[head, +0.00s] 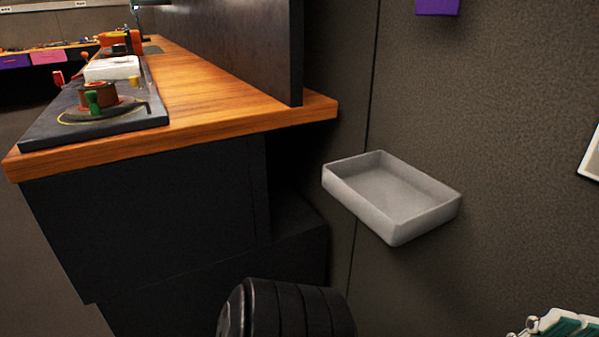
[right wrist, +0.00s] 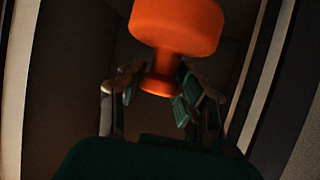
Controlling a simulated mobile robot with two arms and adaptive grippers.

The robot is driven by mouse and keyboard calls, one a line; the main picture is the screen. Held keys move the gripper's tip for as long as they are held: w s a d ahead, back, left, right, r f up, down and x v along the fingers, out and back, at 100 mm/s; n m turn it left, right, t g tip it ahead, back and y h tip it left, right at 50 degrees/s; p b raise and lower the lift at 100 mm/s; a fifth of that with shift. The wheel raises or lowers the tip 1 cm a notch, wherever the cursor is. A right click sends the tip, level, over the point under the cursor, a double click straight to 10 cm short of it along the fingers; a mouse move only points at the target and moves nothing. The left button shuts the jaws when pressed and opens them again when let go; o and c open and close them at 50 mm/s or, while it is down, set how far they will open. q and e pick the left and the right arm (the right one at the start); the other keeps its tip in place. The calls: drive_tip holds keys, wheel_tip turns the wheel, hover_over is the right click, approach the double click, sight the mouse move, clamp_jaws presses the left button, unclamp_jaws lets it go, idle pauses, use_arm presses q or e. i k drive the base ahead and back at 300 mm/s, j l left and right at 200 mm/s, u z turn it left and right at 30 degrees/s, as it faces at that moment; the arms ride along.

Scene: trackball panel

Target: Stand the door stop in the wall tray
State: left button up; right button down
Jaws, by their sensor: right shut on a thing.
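The wall tray (head: 433,209) is a pale grey, shallow, open box on the brown wall, right of centre in the head view. Its visible floor is empty. The door stop (right wrist: 176,25) is orange, with a wide rounded head and a narrower neck, and shows in the right wrist view. Teal and silver parts of my right gripper show at the bottom right corner of the head view, below and right of the tray; the door stop is not visible there. My left gripper is not in view.
A wooden counter (head: 220,85) with a dark upright panel (head: 245,40) stands left of the tray. A dark control board (head: 95,125) lies on it. A purple item (head: 437,6) hangs on the wall above the tray. The space directly above the tray looks clear.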

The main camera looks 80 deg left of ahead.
sight(384, 197)
drive_tip(key=u, duration=0.5)
drive_tip(key=l+u, duration=0.1)
drive_tip(key=u, duration=0.35)
drive_tip(key=k+u, duration=0.1)
drive_tip(key=u, duration=0.9)
